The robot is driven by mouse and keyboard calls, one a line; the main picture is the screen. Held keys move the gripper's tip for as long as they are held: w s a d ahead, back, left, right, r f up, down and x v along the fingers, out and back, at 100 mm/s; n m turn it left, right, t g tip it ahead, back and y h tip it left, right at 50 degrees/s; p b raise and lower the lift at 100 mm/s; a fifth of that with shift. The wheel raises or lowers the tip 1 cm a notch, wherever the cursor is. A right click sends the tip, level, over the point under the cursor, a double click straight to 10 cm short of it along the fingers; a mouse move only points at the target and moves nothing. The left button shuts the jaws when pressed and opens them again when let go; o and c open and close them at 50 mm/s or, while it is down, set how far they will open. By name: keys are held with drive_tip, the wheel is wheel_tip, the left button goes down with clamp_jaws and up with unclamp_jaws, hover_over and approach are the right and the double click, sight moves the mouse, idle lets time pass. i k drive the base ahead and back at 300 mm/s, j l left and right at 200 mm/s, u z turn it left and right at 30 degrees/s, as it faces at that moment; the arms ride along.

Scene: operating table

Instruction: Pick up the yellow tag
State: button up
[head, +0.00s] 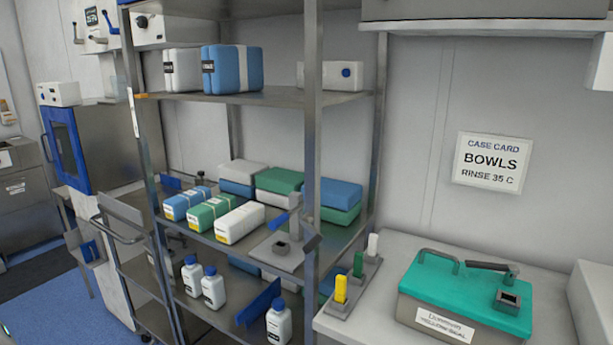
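The yellow tag (341,289) stands upright in the front slot of a grey stepped holder (340,310) on the counter at the lower right. A green tag (358,265) and a white tag (373,245) stand behind it in the same holder, in a row going back. The yellow tag's lower end is hidden in its slot. My gripper does not show in the head view, so I cannot see its distance from the tag.
A green-lidded case (450,300) with handles stands right of the holder. A steel rack (313,150) with wrapped packs and white bottles (279,322) rises at the left of the counter, its post close to the tags.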

sight(340, 280)
drive_tip(key=k+j+z, duration=0.3)
drive_tip(key=j+z, duration=0.2)
drive_tip(key=k+j+z, duration=0.25)
drive_tip(key=z, duration=0.25)
drive_tip(key=i, duration=0.4)
